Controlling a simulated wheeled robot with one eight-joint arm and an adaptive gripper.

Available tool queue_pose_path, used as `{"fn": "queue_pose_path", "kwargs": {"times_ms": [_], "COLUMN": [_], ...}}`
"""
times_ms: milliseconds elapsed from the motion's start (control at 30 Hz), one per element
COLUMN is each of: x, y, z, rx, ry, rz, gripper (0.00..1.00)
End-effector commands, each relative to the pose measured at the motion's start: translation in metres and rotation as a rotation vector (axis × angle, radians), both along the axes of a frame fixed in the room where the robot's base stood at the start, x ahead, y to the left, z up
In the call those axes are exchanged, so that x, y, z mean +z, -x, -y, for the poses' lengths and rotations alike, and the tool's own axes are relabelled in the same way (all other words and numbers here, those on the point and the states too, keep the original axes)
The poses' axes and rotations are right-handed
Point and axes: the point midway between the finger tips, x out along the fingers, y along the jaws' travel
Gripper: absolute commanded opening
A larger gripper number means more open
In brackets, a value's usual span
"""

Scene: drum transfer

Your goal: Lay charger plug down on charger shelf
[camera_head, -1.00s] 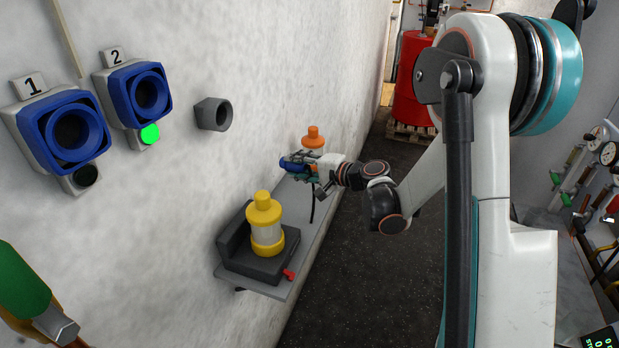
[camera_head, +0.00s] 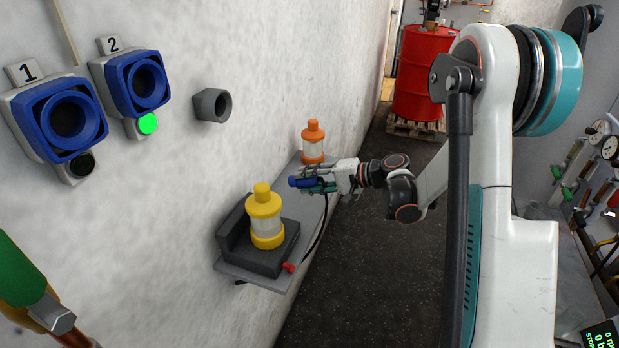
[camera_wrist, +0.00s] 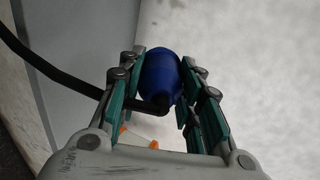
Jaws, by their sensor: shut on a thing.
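My gripper (camera_head: 316,180) is shut on the blue charger plug (camera_head: 294,182), and its blue end sticks out to the left of the fingers. In the wrist view the plug (camera_wrist: 159,77) sits between the teal finger pads, and a black cable (camera_wrist: 62,78) runs from it to the left. The grey charger shelf (camera_head: 302,212) is fixed to the wall. In the head view the gripper is at the shelf's middle stretch, between the two bottles. Whether the plug touches the shelf cannot be told.
A yellow-capped bottle (camera_head: 265,217) stands in a dark charger cradle (camera_head: 236,259) at the shelf's near end. An orange-capped bottle (camera_head: 312,142) stands at the far end. A red knob (camera_head: 288,267) is at the near edge. Wall sockets 1 (camera_head: 68,119) and 2 (camera_head: 147,85) are empty.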

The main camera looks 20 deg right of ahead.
Motion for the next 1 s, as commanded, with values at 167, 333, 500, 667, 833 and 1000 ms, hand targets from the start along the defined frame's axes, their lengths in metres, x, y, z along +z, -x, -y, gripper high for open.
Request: {"fn": "queue_pose_path", "kwargs": {"times_ms": [167,333,500,667,833,1000], "x": [-0.015,-0.027,-0.038,-0.042,-0.043,-0.043], "y": [0.000,0.000,0.000,0.000,0.000,0.000], "z": [0.000,0.000,0.000,0.000,0.000,0.000], "rx": [0.000,0.000,0.000,0.000,-0.001,-0.001], "ry": [0.000,0.000,-0.001,-0.001,-0.001,-0.001], "rz": [0.000,0.000,0.001,0.001,0.001,0.001], "gripper": [0.00,0.00,0.00,0.00,0.00,0.46]}}
